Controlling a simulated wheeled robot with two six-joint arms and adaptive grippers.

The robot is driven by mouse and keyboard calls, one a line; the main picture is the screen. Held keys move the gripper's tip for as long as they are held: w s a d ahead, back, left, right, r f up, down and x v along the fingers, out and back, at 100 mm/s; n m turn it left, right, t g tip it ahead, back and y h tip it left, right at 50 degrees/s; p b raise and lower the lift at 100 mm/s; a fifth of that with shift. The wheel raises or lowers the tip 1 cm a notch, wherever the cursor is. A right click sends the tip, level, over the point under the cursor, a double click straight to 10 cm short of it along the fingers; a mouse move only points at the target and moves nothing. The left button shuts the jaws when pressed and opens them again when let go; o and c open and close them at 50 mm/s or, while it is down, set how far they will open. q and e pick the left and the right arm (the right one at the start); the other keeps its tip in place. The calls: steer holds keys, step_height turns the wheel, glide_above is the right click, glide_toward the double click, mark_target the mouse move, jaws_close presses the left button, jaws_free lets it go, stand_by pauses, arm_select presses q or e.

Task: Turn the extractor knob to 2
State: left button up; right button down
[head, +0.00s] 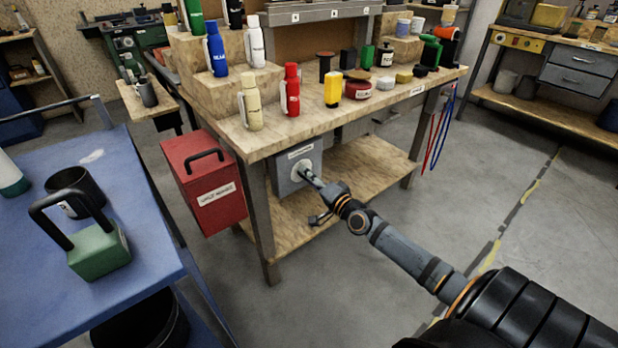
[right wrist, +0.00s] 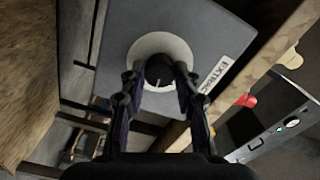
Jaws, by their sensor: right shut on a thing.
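The extractor box (head: 284,183) is a grey box under the workbench top, with a white label on its front. In the right wrist view the box (right wrist: 115,50) carries a label that starts "EXTRAC". A pale round dial (right wrist: 148,43) surrounds a dark knob (right wrist: 159,70) with a light pointer mark. My right gripper (head: 309,175) reaches the front of the box. In the right wrist view its fingers (right wrist: 160,82) stand on both sides of the knob and are shut on it. Any numbers on the dial are too small to read. My left gripper is not in view.
The wooden workbench (head: 350,112) carries several bottles and small items. A red box (head: 204,185) with a black handle hangs left of the extractor box. A blue table (head: 125,170) with a green handled block (head: 99,250) stands at left. The floor (head: 480,150) at right is open.

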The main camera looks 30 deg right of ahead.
steer(key=c, duration=1)
jaws_free()
steer(key=shift+s, duration=0.1)
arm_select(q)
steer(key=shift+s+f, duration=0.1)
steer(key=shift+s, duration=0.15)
arm_select(e)
steer(key=shift+s+d+f, duration=0.1)
steer(key=shift+s+d, duration=0.05)
steer(key=shift+s, duration=1.8)
steer(key=shift+s+d+r, duration=0.1)
steer(key=shift+s+d, duration=0.1)
steer(key=shift+s, duration=1.8)
steer(key=shift+s+d+f, duration=0.1)
steer(key=shift+s+d, duration=0.05)
steer(key=shift+s, duration=1.8)
